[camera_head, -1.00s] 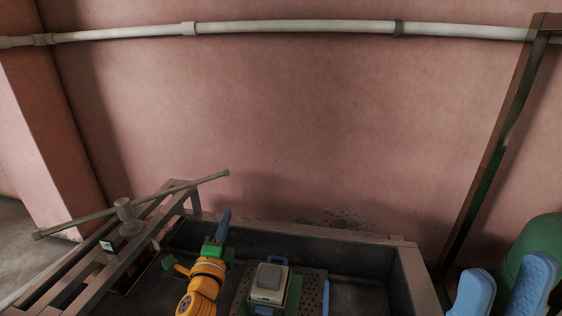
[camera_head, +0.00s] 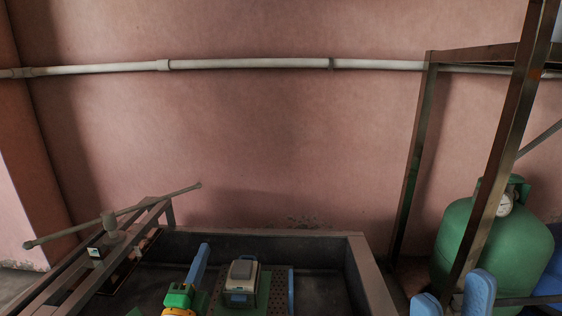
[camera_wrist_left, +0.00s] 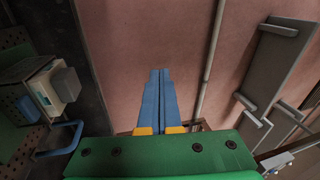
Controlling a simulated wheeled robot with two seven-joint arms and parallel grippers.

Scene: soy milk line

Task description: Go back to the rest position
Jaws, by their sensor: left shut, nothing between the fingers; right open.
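My left gripper (camera_head: 203,248) shows in the head view with its blue fingers shut together and nothing between them. It points up and away, just left of the beige-and-grey box device (camera_head: 242,272), and is apart from it. In the left wrist view its shut blue fingers (camera_wrist_left: 160,75) point toward the pink wall. My right gripper (camera_head: 454,286) is at the bottom right edge of the head view, its two blue fingers spread and empty. Most of both arms is out of view.
The box device stands on a green base in a dark basin with a grey rim (camera_head: 290,235). A metal frame with a valve handle (camera_head: 110,222) is at left. A green gas cylinder (camera_head: 470,240) stands at right behind a metal post (camera_head: 495,165). The pink wall (camera_head: 260,140) closes the back.

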